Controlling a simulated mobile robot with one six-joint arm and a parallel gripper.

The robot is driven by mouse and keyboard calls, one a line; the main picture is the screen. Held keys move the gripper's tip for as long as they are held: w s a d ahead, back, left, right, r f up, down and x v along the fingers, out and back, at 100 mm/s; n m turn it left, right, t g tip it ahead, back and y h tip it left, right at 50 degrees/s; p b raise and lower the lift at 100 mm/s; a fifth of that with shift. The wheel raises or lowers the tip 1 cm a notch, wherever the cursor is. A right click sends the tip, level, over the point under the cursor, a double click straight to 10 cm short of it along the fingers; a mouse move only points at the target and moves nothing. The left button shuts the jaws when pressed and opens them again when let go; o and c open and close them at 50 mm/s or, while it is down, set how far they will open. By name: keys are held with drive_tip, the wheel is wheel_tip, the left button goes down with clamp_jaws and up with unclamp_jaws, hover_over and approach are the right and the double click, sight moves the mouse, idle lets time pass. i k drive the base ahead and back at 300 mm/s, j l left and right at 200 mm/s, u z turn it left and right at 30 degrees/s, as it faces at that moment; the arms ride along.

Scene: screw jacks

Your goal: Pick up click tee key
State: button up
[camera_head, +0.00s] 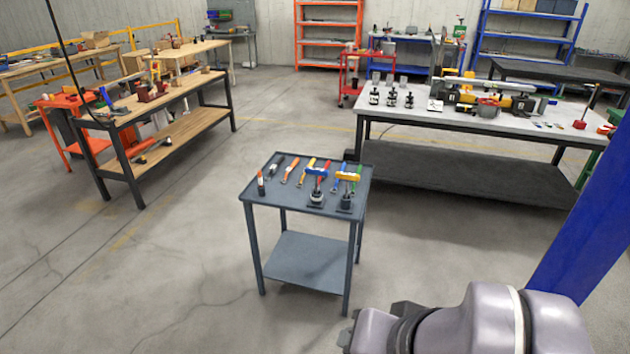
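Two upright T-handled tools stand on the small grey cart at the centre. The other tee key (348,177) has a yellow crossbar over a dark stand at the cart's right front. I cannot tell which is the click tee key. Part of my arm shows at the bottom right, in front of and below the cart. My gripper's fingers do not show.
The cart (301,262) also holds screwdrivers (261,183) and several coloured hand tools. A long workbench (480,122) with jacks stands behind right, a wooden bench (185,122) at left. A blue post (590,230) rises at right. Open floor surrounds the cart's left and front.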

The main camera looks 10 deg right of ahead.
sight(318, 172)
drive_tip(key=i+l+u, duration=0.2)
drive_tip(key=i, duration=0.25)
drive_tip(key=i+l+u, duration=0.15)
drive_tip(key=i, duration=0.25)
drive_tip(key=i+j+u, duration=0.2)
drive_tip(key=i+u, duration=0.15)
drive_tip(key=i, duration=0.4)
drive_tip(key=i+u, duration=0.3)
drive_tip(key=i, duration=0.5)
drive_tip(key=i+z, duration=0.2)
drive_tip(key=z, duration=0.25)
drive_tip(key=i+z, duration=0.15)
drive_tip(key=z, duration=0.25)
drive_tip(key=i+j+z, duration=0.15)
drive_tip(key=z, duration=0.3)
